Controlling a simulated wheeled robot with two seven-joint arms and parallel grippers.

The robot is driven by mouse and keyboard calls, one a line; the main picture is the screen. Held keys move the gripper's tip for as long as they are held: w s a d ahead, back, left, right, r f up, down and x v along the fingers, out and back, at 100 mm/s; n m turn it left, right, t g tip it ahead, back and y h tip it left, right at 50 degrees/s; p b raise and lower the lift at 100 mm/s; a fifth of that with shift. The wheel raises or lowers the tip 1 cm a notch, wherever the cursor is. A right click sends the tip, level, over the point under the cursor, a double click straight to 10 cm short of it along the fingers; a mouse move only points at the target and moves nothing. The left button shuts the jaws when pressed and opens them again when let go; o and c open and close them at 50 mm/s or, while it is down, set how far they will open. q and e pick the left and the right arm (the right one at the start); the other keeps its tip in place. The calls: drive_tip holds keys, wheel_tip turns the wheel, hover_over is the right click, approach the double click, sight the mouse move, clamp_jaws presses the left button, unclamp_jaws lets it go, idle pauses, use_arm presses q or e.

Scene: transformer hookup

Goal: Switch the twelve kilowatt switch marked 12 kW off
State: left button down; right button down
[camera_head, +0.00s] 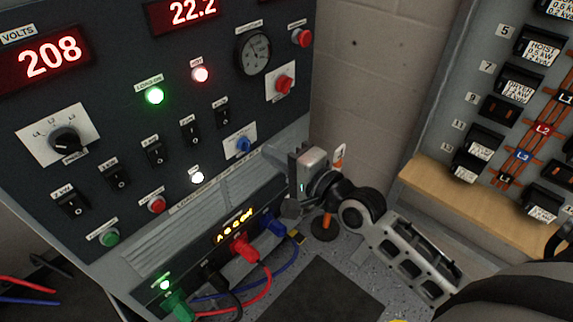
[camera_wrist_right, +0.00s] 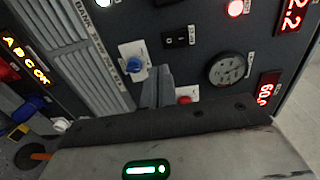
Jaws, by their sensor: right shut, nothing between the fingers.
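A row of black rocker switches runs up the dark panel (camera_head: 60,120) in the head view, from the lower-left switch (camera_head: 71,204) to the upper-right switch (camera_head: 222,113). Their small labels are too blurred to tell surely which one reads 12 kW, and the rocker positions are unclear. My right gripper (camera_head: 296,172) is shut and empty, to the right of the panel and apart from the switches. In the right wrist view its closed fingers (camera_wrist_right: 157,88) point toward the panel, beside a blue knob (camera_wrist_right: 133,66) and below one black switch (camera_wrist_right: 180,38). My left gripper is out of view.
Green LOAD ON lamp (camera_head: 154,96) and red lamp (camera_head: 200,74) are lit. A round gauge (camera_head: 254,54) and red buttons (camera_head: 284,84) are at the panel's right. Coloured cables (camera_head: 262,285) plug in below. A breaker board (camera_head: 440,110) stands at right.

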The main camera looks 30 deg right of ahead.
drive_tip(key=shift+f+v, duration=0.1)
drive_tip(key=shift+v, duration=0.65)
drive_tip(key=shift+f+v, duration=0.15)
drive_tip(key=shift+v, duration=0.65)
drive_tip(key=shift+f, duration=0.1)
drive_tip(key=s+a+f+n+g+h, duration=0.1)
drive_tip(key=s+a+f+n+g, duration=0.1)
drive_tip(key=s+f+n, duration=0.4)
drive_tip(key=s+a+f+n+g+h, duration=0.2)
drive_tip(key=s+a+f+n+g, duration=0.1)
drive_tip(key=s+f+n, duration=0.4)
wheel_tip(320, 180, down, 3)
drive_tip(key=n, duration=0.3)
drive_tip(key=shift+a+g, duration=0.3)
